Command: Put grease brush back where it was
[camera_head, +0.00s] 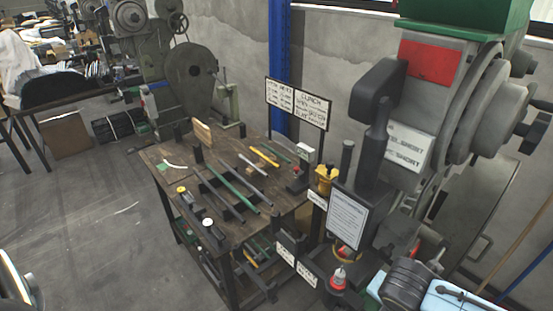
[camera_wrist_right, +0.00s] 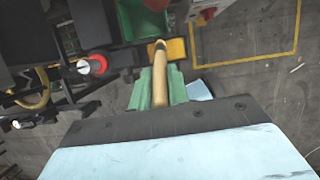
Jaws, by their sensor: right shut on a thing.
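In the right wrist view, my right gripper (camera_wrist_right: 160,84) has green fingers closed around a tan wooden handle, which I take as the grease brush (camera_wrist_right: 160,70). The handle points away from the wrist, and its rounded far end overlaps a yellow block (camera_wrist_right: 176,49) in the picture. Whether it touches the block I cannot tell. No bristles are visible. In the head view, part of my right arm shows at the lower right, but I cannot make out the brush there. My left gripper is not in view.
A green tray (camera_wrist_right: 144,18) and a red-topped white item (camera_wrist_right: 93,65) lie beyond the fingers. A large grey press (camera_head: 478,110) stands at right. A wooden table (camera_head: 165,152) holds rods and tools, with signs (camera_head: 297,103) behind.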

